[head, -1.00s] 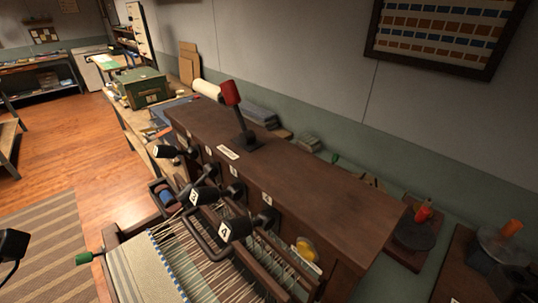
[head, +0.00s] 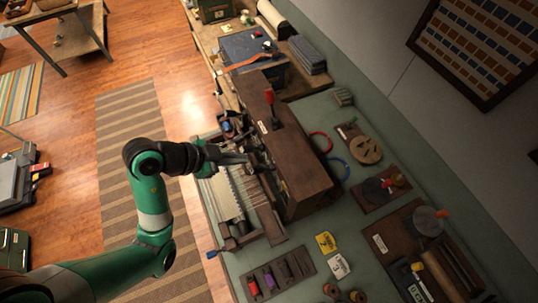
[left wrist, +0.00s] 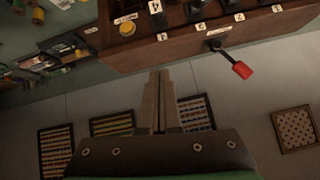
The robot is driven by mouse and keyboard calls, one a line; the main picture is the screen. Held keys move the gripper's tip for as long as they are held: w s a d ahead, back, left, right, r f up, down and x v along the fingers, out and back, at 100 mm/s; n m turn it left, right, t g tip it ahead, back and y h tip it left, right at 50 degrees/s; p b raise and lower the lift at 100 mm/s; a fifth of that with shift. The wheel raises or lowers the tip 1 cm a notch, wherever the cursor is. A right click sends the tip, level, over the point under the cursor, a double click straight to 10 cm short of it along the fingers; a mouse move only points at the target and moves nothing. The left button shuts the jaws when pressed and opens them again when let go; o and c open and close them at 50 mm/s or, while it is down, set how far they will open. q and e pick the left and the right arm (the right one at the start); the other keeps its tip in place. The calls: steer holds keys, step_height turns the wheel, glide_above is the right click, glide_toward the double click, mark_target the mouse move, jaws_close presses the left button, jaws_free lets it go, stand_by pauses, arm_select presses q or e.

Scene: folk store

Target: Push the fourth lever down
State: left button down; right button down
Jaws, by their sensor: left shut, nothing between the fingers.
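The levers stick out from the front of a dark brown wooden box (head: 300,182) on a loom. My right gripper does not show.
A red-handled lever (head: 269,97) stands on top of the box; it also shows in the left wrist view (left wrist: 241,69). A yellow button (left wrist: 127,28) is beside the fourth lever. The loom's threads (head: 235,195) lie in front. A spool tray (head: 278,275) is nearby.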

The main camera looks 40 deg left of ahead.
arm_select(q)
glide_above(257, 169)
steer(key=d, duration=0.1)
steer(key=f, duration=0.6)
steer(key=shift+w+f, duration=0.25)
steer(key=shift+w, duration=0.05)
steer(key=shift+w+f, duration=0.4)
steer(key=shift+f, duration=0.3)
steer(key=shift+s+a+f, duration=0.2)
steer(key=shift+s+f, duration=0.1)
steer(key=shift+f, duration=0.2)
steer(key=shift+s+a+f, duration=0.2)
steer(key=shift+s+f, duration=0.1)
steer(key=shift+f, duration=0.2)
steer(key=shift+s+a+f, duration=0.15)
steer(key=shift+f, duration=0.25)
